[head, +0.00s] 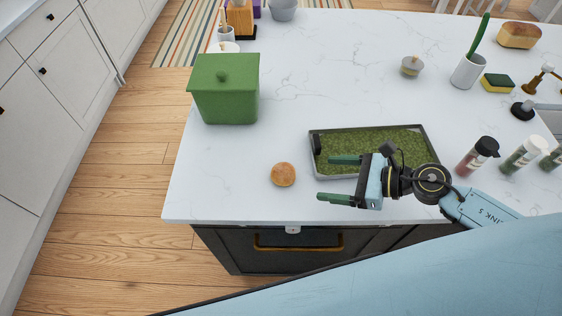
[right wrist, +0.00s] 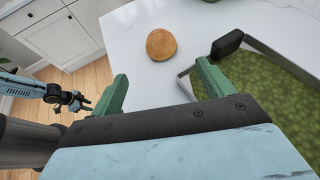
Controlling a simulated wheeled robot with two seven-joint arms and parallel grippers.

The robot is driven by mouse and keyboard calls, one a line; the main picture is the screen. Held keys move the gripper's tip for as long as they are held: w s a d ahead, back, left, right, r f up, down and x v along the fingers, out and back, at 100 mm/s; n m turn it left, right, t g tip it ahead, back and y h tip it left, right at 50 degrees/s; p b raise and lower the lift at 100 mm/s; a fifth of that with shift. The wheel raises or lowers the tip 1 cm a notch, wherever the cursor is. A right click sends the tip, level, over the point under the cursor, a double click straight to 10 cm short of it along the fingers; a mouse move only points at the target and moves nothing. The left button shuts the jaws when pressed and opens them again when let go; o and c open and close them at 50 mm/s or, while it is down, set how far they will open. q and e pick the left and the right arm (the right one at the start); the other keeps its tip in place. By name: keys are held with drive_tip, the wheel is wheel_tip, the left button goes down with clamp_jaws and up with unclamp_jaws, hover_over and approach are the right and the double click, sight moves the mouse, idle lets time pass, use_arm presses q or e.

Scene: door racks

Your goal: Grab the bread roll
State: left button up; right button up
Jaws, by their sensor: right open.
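The bread roll (head: 283,174) is round and golden brown. It sits on the white marble counter, left of the green-lined tray. In the right wrist view the bread roll (right wrist: 161,44) lies beyond the fingertips, between their lines. My right gripper (head: 325,178) is open and empty, to the right of the roll with its green fingers pointing left toward it. The gap between them is clear. My left gripper (right wrist: 80,102) shows small at the left of the right wrist view, away from the counter; its jaw opening is unclear.
The grey-rimmed tray (head: 428,137) with a green textured inside lies behind and beneath my right gripper. A green lidded box (head: 226,95) stands at the back left. Spice jars (head: 476,156) stand at the right. The counter around the roll is bare; its front edge is close.

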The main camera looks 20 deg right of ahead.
sight(293, 174)
drive_tip(key=p+x, duration=0.1)
drive_tip(key=x, duration=0.3)
drive_tip(key=shift+w+a, duration=0.2)
drive_tip(key=shift+a, duration=0.2)
drive_tip(key=x, duration=0.2)
drive_tip(key=shift+w+a, duration=0.25)
drive_tip(key=shift+w, duration=0.05)
drive_tip(key=p+x, duration=0.1)
drive_tip(key=x, duration=0.2)
drive_tip(key=shift+w+a+f, duration=0.1)
drive_tip(key=shift+w+f, duration=0.05)
drive_tip(key=shift+w+a+f, duration=0.1)
use_arm(q)
drive_tip(key=s+r, duration=0.2)
drive_tip(key=s, duration=0.1)
drive_tip(key=shift+s+g, duration=0.15)
drive_tip(key=shift+g, duration=0.15)
use_arm(e)
drive_tip(key=c, duration=1.1)
